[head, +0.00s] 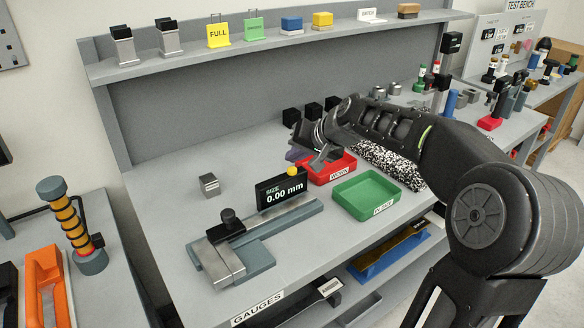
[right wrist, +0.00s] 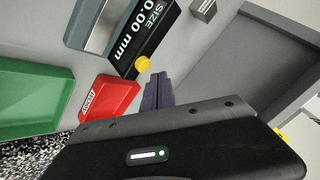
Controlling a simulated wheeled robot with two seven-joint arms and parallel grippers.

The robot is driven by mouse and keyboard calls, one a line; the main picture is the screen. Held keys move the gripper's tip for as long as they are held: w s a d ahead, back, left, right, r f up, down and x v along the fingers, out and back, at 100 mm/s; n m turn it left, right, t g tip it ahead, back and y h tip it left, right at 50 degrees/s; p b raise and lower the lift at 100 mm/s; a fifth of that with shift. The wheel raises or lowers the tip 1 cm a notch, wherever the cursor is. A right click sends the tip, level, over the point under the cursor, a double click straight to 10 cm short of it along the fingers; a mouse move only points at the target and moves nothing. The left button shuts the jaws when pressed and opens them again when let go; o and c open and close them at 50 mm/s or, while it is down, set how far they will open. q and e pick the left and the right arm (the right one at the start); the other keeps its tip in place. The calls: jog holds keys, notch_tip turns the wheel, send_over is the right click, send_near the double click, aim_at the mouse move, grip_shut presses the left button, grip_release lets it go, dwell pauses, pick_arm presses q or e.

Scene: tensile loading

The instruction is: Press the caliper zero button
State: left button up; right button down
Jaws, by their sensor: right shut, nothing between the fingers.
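The caliper (head: 228,262) lies on the grey bench, with a black display (head: 270,196) standing upright that reads 0.00 mm. The round yellow zero button (head: 291,171) sits at the top edge of the display. In the right wrist view the button (right wrist: 143,64) shows just left of the fingertips of my right gripper (right wrist: 159,78). My right gripper (head: 295,154) is shut and empty, behind the button in the head view. It looks apart from the button, but the exact gap is hard to tell. My left gripper is not in view.
A red tray (head: 343,172) and a green tray (head: 349,209) stand right of the display. A small grey block (head: 209,181) lies to the left. Several black blocks (head: 291,116) stand near the back wall. A shelf (head: 190,58) runs above. The bench left of the caliper is clear.

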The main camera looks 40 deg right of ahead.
aim_at(295, 171)
jog(key=shift+r+p, duration=1.65)
jog(key=shift+r, duration=0.75)
jog(key=shift+f, duration=0.1)
